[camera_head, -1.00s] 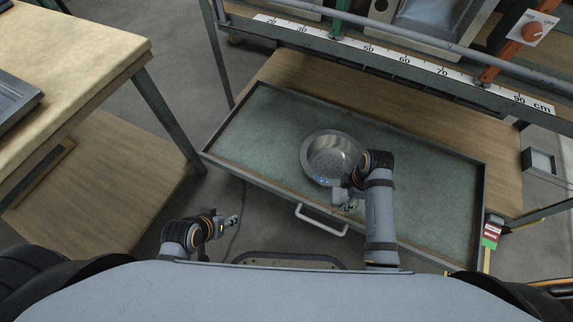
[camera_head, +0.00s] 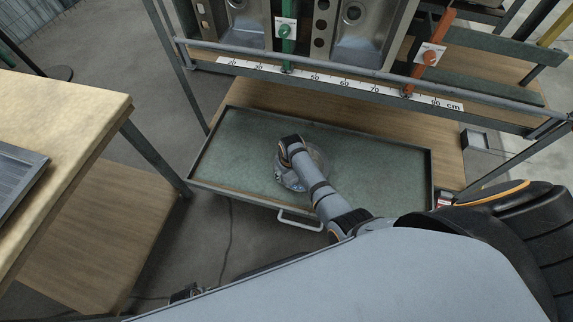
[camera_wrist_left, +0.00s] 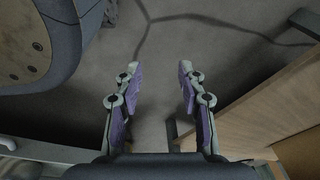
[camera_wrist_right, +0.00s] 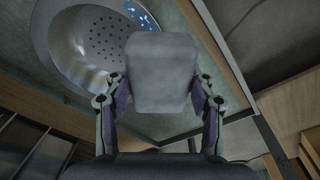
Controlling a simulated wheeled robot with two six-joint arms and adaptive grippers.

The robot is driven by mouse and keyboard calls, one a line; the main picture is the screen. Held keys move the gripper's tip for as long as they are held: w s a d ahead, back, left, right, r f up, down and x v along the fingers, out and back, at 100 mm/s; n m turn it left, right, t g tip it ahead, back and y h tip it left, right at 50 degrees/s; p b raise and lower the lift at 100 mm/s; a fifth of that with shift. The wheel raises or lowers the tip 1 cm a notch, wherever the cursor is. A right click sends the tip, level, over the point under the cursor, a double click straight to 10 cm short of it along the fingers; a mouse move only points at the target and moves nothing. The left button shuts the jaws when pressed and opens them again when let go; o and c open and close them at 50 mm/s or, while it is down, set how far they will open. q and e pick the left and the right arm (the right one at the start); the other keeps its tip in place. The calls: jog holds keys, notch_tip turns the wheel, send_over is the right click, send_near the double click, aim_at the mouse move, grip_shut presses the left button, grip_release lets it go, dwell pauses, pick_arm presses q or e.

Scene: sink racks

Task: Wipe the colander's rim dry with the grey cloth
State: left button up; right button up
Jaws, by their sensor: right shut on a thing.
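The metal colander (camera_head: 319,160) sits in the green-bottomed drawer (camera_head: 375,170), partly covered by my right arm. In the right wrist view, its perforated bowl (camera_wrist_right: 95,45) and wide rim show, with blue droplets (camera_wrist_right: 140,14) on the rim. My right gripper (camera_wrist_right: 162,88) is shut on the grey cloth (camera_wrist_right: 162,70), a folded block. The cloth overlaps the rim's edge in that view; I cannot tell whether they touch. My left gripper (camera_wrist_left: 160,76) is open and empty, above bare floor.
The drawer has a raised dark frame and a white front handle (camera_head: 300,220). A rack with a ruler strip (camera_head: 340,84) and metal sinks (camera_head: 370,35) stands behind it. A wooden table (camera_head: 60,130) is at the left. The drawer's right half is clear.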

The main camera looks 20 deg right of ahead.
jog(key=shift+w+r, duration=0.1)
pick_arm(q)
jog(key=shift+s+a+f, duration=0.15)
jog(key=shift+s+f, duration=0.05)
jog(key=shift+s, duration=0.1)
pick_arm(e)
jog(key=shift+m, duration=0.3)
jog(key=shift+f, duration=0.2)
